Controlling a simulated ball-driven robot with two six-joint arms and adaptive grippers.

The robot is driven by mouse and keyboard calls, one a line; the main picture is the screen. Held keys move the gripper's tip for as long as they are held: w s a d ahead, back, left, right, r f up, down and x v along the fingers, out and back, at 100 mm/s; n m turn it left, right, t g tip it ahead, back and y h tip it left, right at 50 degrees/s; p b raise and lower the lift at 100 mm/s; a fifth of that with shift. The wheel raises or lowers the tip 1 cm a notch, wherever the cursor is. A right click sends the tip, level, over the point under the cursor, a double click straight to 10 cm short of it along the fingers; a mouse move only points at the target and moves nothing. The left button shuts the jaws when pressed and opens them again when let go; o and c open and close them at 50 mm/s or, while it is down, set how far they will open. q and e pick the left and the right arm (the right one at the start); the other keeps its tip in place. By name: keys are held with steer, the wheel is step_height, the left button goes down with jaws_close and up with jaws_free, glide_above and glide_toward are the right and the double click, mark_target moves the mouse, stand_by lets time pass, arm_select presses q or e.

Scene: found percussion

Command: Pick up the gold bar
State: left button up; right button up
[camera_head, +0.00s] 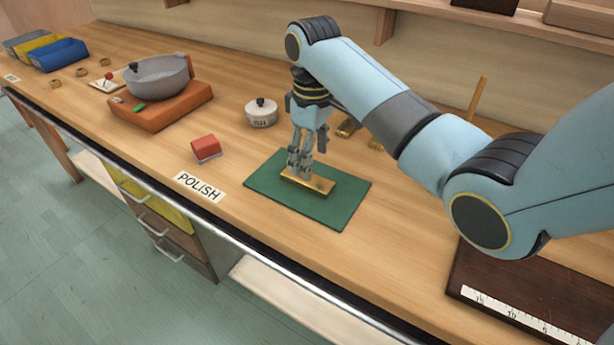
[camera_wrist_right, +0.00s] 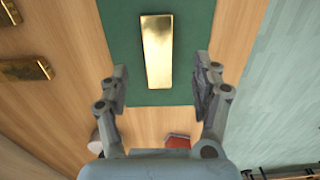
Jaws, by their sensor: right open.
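A gold bar (camera_head: 318,185) lies flat on a green mat (camera_head: 335,212) on the wooden bench. My right gripper (camera_head: 299,172) is over the mat, close above the left end of the bar, and points down. In the right wrist view the gold bar (camera_wrist_right: 157,50) lies lengthwise ahead of my open right gripper (camera_wrist_right: 163,88), centred between the line of its fingers. The fingers are empty, and whether they touch the bar cannot be told. Two more gold bars, one above the other, show at the left of the wrist view (camera_wrist_right: 27,69). My left gripper is not in view.
A POLISH label (camera_head: 200,186) and a red block (camera_head: 206,148) are left of the mat. A white lidded pot (camera_head: 261,113) stands behind. A grey pan (camera_head: 158,77) sits on an orange base (camera_head: 165,112). A dark board with a ruler (camera_head: 500,285) is at right.

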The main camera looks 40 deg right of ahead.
mark_target(320, 186)
steer(key=shift+f, duration=0.75)
step_height(320, 186, down, 5)
steer(key=shift+w+d+r, duration=0.1)
steer(key=shift+r, duration=0.1)
steer(key=shift+c, duration=0.5)
steer(key=c, duration=0.4)
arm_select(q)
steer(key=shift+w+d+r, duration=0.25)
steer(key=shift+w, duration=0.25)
arm_select(e)
steer(key=shift+r, duration=0.1)
jaws_close()
